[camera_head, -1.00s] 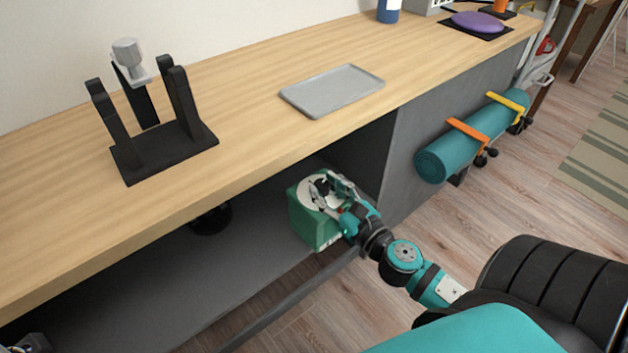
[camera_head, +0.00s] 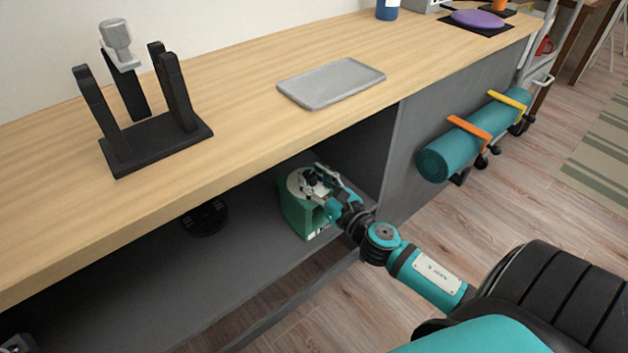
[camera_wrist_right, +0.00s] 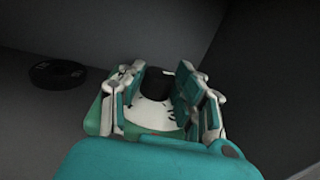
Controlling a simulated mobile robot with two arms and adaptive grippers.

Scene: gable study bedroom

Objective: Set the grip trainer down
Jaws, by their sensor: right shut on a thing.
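The held thing, which I take to be the grip trainer, is a green block (camera_head: 296,214) with a round white top and a black knob. It is at the right end of the open shelf (camera_head: 265,250) under the desk. My right gripper (camera_head: 318,178) is shut on the black knob, which shows between its fingers in the right wrist view (camera_wrist_right: 158,84). The block looks upright; I cannot tell whether its base touches the shelf. Part of what looks like my left gripper (camera_head: 18,343) shows in the lower left corner, too cut off to read.
A dark round disc (camera_head: 205,217) lies on the shelf to the left, with bare shelf between. A grey side panel (camera_head: 362,160) closes the right. The desk top (camera_head: 235,118) overhangs, with a grey tray (camera_head: 332,82) and a black stand (camera_head: 155,145) on it.

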